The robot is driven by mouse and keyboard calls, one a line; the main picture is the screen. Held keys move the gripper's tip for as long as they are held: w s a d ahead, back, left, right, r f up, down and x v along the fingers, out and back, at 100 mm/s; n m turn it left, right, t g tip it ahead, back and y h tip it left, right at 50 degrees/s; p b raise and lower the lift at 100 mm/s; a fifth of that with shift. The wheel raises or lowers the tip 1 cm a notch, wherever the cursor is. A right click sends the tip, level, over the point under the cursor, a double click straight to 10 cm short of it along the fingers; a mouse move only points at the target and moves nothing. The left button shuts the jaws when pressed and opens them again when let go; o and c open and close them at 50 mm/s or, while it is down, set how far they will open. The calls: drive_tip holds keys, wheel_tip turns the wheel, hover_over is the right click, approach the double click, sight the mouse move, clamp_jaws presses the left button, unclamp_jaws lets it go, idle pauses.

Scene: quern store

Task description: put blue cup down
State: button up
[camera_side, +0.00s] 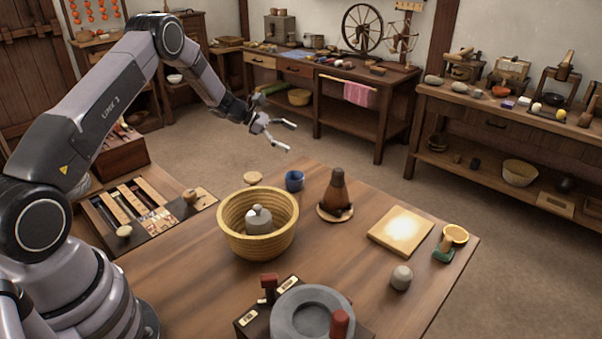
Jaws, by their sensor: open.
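The blue cup (294,181) stands upright on the wooden table, near its far edge, just behind and to the right of a large woven basket. My gripper (284,136) is open and empty. It is in the air above and a little to the left of the cup in the picture, clear of it. Nothing hides the cup's front; its inside is only partly seen.
Bare table lies left of the quern.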

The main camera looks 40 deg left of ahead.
drive_tip(key=s+d+r+m+g+y, duration=0.2)
drive_tip(key=s+d+r+m, duration=0.4)
drive_tip(key=s+r, duration=0.35)
drive_tip(key=s+d+r+m+g+y, duration=0.1)
drive_tip(key=s+d+r+m+g, duration=0.1)
drive_tip(key=s+d+r+m, duration=0.55)
drive_tip(key=s+a+r+m+y, duration=0.1)
drive_tip(key=s+r+m+y, duration=0.1)
drive_tip(key=s, duration=0.6)
drive_tip(key=s+a+r+m+t+y, duration=0.1)
drive_tip(key=s+m, duration=0.3)
drive_tip(key=s, duration=0.5)
drive_tip(key=s+a+r+m+t+y, duration=0.1)
drive_tip(key=s+r+m+y, duration=0.2)
drive_tip(key=s, duration=0.5)
drive_tip(key=shift+s+a+r+m+y, duration=0.3)
drive_tip(key=shift+a+r+m+y, duration=0.1)
drive_tip(key=shift+r+m, duration=0.1)
